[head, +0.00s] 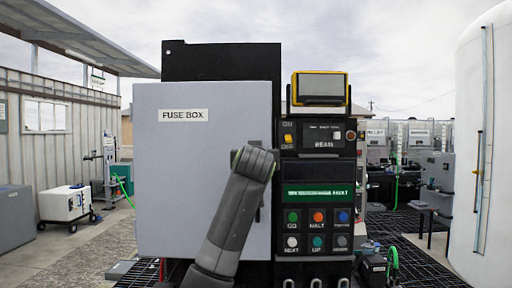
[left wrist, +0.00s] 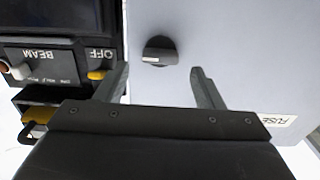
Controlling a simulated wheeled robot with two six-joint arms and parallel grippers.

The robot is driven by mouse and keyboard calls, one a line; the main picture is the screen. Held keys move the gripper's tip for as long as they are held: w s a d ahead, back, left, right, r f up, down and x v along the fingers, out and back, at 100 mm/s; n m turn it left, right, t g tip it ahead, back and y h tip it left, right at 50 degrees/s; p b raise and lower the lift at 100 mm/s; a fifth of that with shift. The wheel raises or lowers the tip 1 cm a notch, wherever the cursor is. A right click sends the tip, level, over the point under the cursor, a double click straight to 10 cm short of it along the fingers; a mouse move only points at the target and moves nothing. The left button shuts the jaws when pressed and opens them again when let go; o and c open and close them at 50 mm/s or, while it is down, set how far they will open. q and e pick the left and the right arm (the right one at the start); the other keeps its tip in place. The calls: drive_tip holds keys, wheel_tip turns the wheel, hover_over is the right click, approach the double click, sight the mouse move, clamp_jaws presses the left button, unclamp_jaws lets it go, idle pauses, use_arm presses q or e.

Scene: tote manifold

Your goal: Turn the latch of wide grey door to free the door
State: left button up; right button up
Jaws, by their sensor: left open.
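The wide grey door (head: 200,190) fills the left of the cabinet in the head view and looks closed. It carries a FUSE BOX label (head: 184,115). Its latch is a round dark knob (left wrist: 160,51) with a white mark, near the door edge beside the control panel in the left wrist view. My left gripper (left wrist: 159,69) is open, with one finger on each side below the knob in that picture. Nothing is between the fingers, and contact with the knob cannot be seen. In the head view my arm hides the gripper and the latch. My right gripper is not in view.
A black control panel with a BEAM module (head: 323,136) and coloured buttons (head: 318,217) stands right beside the door. A yellow-framed unit (head: 319,88) sits on top. A white cart (head: 66,203) stands far left, with open floor between.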

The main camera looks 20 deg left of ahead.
use_arm(q)
drive_tip(key=shift+p+x, duration=0.6)
drive_tip(key=shift+x, duration=1)
drive_tip(key=c, duration=1)
